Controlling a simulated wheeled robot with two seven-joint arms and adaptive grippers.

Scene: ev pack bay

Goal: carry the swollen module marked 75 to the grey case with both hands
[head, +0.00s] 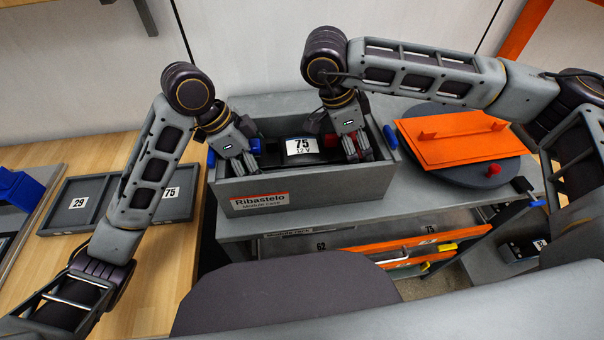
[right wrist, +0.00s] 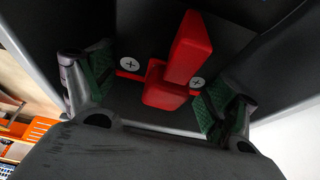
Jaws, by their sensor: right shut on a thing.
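The swollen module marked 75 (head: 299,147) has a dark rounded top and a white label. It sits within the walls of the grey case (head: 330,187), whose front reads Ribastelo. Its depth above the case floor is hidden by the front wall. My right gripper (head: 358,157) is shut on the module's red handle (right wrist: 183,58), at the right end inside the case; the right wrist view shows the handle between the green pads. My left gripper (head: 236,163) is at the left end, beside the blue handle (head: 255,146). Its fingertips are too small to judge their opening.
An orange lid (head: 450,138) lies on a round grey stand (head: 470,174) right of the case. A grey tray (head: 78,203) with marks 29 and 75 lies on the wooden table at left. Orange strips (head: 420,244) show below the bench. My arms reach over the case's sides.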

